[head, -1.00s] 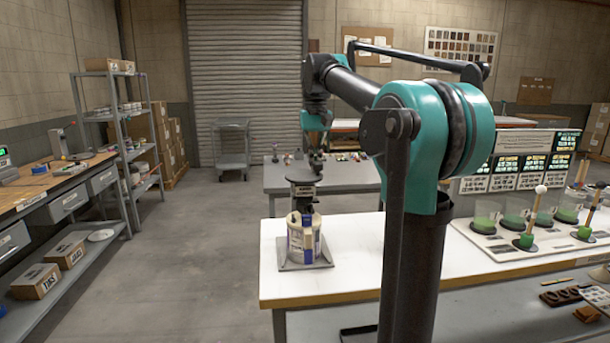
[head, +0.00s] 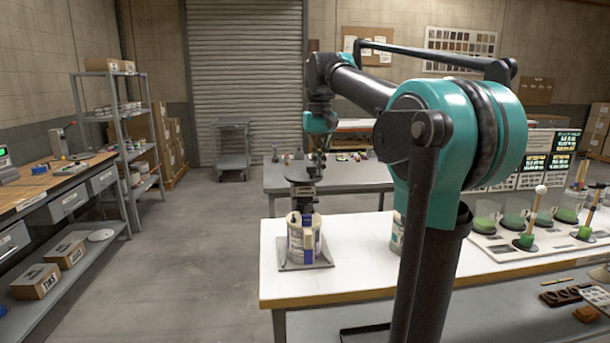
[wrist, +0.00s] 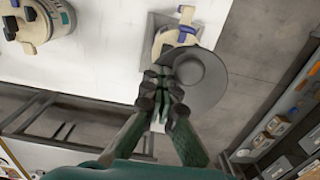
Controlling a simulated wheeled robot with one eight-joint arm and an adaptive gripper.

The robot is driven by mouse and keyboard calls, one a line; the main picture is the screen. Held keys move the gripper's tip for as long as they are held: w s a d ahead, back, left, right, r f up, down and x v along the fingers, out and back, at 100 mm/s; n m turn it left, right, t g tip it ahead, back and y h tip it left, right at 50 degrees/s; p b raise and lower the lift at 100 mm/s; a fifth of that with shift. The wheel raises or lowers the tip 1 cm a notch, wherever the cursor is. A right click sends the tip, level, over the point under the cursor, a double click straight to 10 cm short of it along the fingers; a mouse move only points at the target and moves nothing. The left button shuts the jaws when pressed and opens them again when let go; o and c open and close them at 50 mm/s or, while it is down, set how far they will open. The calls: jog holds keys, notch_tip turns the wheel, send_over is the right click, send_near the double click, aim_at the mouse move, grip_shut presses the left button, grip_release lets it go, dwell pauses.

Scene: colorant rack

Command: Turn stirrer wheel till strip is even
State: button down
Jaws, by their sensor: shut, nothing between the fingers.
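The stirrer wheel is a dark, flat disc (head: 300,176) on top of the stirrer, above a pale tub (head: 294,240) on a grey plate. An upright blue-purple strip (head: 307,236) runs down the tub's front; whether its colour is even is too small to tell. My gripper (head: 315,172) is shut and empty, at the wheel. In the wrist view its fingertips (wrist: 167,82) overlap the wheel's left edge; I cannot tell whether they touch it.
A second tub (head: 396,236) stands on the white bench (head: 350,262), partly behind my arm; it also shows in the wrist view (wrist: 38,28). Green sample cups (head: 487,217) stand at the right. A grey table (head: 350,182) is behind. The bench between the tubs is clear.

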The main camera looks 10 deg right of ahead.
jog(key=shift+r, duration=3)
jog(key=shift+s, duration=0.1)
